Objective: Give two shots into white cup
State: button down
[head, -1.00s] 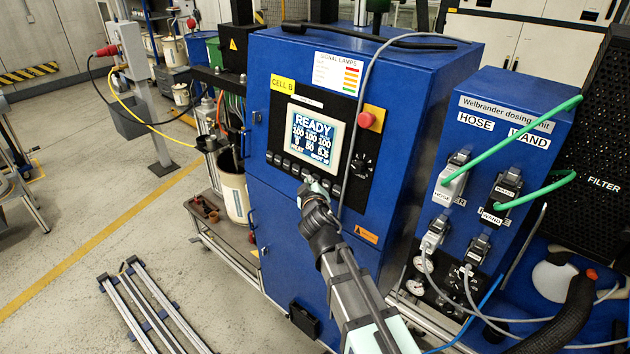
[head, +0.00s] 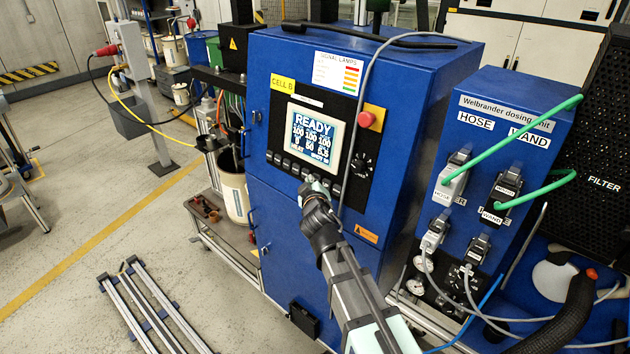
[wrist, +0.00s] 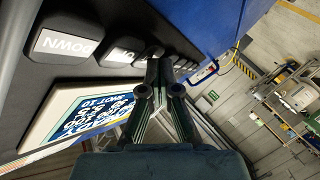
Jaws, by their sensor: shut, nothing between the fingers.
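The blue control cabinet (head: 290,90) has a lit screen (head: 314,137) that reads READY above rows of numbers; the smaller text is hard to read. Below the screen is a row of dark buttons (head: 291,166). My gripper (head: 314,184) is shut and empty, with its tips at the right part of this row. In the wrist view the screen (wrist: 90,115) and a button marked DOWN (wrist: 62,44) show beside the shut fingers (wrist: 160,75). I cannot tell whether the tips touch a button. A white, bucket-like container (head: 234,196) stands left of the cabinet; I see no other clear white cup.
A red stop knob (head: 367,119) and a black dial (head: 361,164) sit right of the screen. A grey cable hangs down the cabinet front close to my gripper. The blue dosing unit (head: 500,130) with green hoses stands right. The floor at left holds a rail frame (head: 150,305).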

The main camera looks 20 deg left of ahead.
jog(key=shift+s+a+r+b, duration=0.1)
jog(key=shift+s+a+b, duration=0.2)
jog(key=shift+s+b, duration=0.25)
jog(key=shift+s, duration=0.15)
jog(key=shift+s+a+r+b, duration=0.15)
jog(key=shift+s+a+b, duration=0.25)
jog(key=shift+s, duration=0.35)
jog(key=shift+s+a+r+b, duration=0.15)
jog(key=shift+s+a+b, duration=0.15)
jog(key=shift+s+b, duration=0.35)
jog(key=shift+s+a+r+b, duration=0.15)
jog(key=shift+s+a+b, duration=0.2)
jog(key=shift+s, duration=0.45)
